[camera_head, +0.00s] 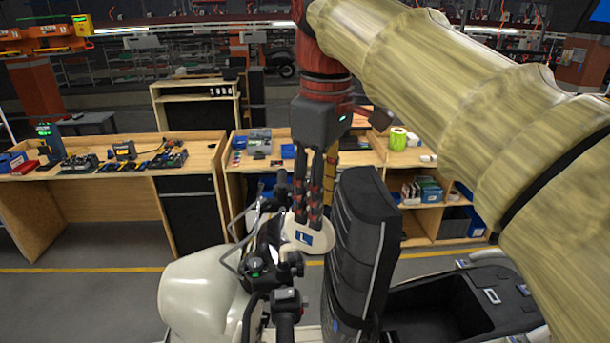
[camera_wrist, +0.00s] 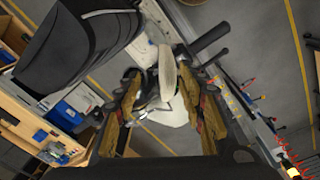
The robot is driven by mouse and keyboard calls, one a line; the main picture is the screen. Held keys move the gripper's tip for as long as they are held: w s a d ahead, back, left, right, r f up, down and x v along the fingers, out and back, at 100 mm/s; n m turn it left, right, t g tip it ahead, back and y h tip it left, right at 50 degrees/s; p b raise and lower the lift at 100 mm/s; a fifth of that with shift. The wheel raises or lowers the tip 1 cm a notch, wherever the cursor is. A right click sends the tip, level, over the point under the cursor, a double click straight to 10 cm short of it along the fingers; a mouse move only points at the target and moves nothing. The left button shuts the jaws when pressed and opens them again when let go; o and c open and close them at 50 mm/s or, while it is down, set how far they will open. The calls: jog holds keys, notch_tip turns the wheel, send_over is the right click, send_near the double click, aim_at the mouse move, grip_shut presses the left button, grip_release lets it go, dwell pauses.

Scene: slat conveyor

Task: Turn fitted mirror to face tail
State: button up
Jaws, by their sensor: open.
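The fitted mirror (camera_head: 308,238) is a cream rounded piece with a blue "L" label, beside the scooter's handlebar (camera_head: 258,262). In the wrist view the mirror (camera_wrist: 168,72) shows as a narrow pale shape, nearly edge-on. My gripper (camera_head: 308,220) points down at the mirror from above, its fingertips overlapping its upper part. In the wrist view my gripper (camera_wrist: 160,88) is open, with one finger on each side of the mirror. I cannot tell whether either finger touches it. The mirror's stem is mostly hidden.
A raised black seat (camera_head: 362,245) stands close to the right of the mirror, with an open storage well (camera_head: 440,310) behind it. The scooter's pale front body (camera_head: 200,295) is at the left. Wooden benches (camera_head: 115,145) with tools and bins stand beyond the scooter.

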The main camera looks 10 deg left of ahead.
aim_at(303, 244)
jog(key=shift+s+a+f+g+p, duration=0.1)
jog(key=shift+a+f+g+p, duration=0.1)
jog(key=shift+a, duration=0.3)
jog(key=shift+s+a+f+g+p, duration=0.1)
jog(key=shift+a+f, duration=0.05)
jog(key=shift+a, duration=0.3)
jog(key=shift+f+h, duration=0.3)
jog(key=shift+f, duration=3.7)
jog(key=c, duration=0.3)
grip_shut()
jog(key=shift+s+a+m+p, duration=0.25)
jog(key=shift+s+m+p, duration=0.1)
jog(key=shift+m, duration=0.45)
